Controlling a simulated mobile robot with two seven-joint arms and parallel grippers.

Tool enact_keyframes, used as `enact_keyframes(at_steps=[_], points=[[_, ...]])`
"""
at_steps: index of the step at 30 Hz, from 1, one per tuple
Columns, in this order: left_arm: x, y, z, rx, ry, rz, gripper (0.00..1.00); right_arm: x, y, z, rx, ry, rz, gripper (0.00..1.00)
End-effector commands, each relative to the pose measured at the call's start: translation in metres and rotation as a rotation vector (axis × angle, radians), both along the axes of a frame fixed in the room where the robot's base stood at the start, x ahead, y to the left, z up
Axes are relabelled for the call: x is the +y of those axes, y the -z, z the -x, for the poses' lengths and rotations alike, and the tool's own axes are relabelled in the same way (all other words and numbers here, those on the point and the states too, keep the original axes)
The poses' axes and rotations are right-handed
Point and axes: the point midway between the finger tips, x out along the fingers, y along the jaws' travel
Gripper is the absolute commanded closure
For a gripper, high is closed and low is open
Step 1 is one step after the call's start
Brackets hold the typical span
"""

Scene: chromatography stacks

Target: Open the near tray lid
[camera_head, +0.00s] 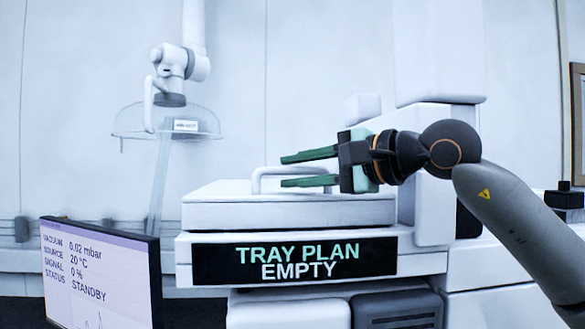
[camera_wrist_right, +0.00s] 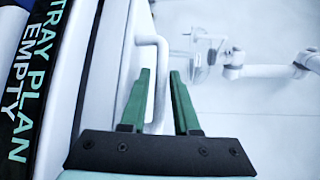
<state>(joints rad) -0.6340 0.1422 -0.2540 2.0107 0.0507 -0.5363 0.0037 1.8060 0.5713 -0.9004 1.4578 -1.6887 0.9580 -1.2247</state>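The near tray lid (camera_head: 225,213) is a white, flat slab lying level on the white instrument, above a black label reading "TRAY PLAN EMPTY" (camera_head: 295,260). Its pale bar handle (camera_head: 256,180) stands up from the top. In the right wrist view the handle (camera_wrist_right: 160,75) shows between the two green fingers. My right gripper (camera_head: 282,172) comes in from the right with fingers spread, one above the other, at the height of the handle bar. I cannot tell whether either finger touches the bar. My left gripper is not in view.
A monitor (camera_head: 95,275) stands at the front left, showing "STANDBY". A clear hood on a white jointed arm (camera_head: 175,120) hangs behind at the left. A tall white instrument column (camera_head: 435,50) rises behind my right gripper. The space above the lid's left part looks clear.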

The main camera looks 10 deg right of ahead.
Motion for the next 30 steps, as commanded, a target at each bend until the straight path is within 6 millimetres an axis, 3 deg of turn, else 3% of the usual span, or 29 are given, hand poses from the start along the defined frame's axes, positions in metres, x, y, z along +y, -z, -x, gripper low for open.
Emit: enact_keyframes(at_steps=[12,20,30], points=[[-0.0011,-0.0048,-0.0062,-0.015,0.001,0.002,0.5,0.0065,0.0014,-0.0066,-0.001,0.0,-0.001,0.7],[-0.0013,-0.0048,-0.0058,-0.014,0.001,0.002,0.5,0.0063,0.0014,-0.0064,0.0,0.0,0.0,1.0],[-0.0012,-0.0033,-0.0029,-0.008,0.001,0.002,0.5,0.0062,0.0014,-0.0064,0.0,0.0,0.0,1.0]])
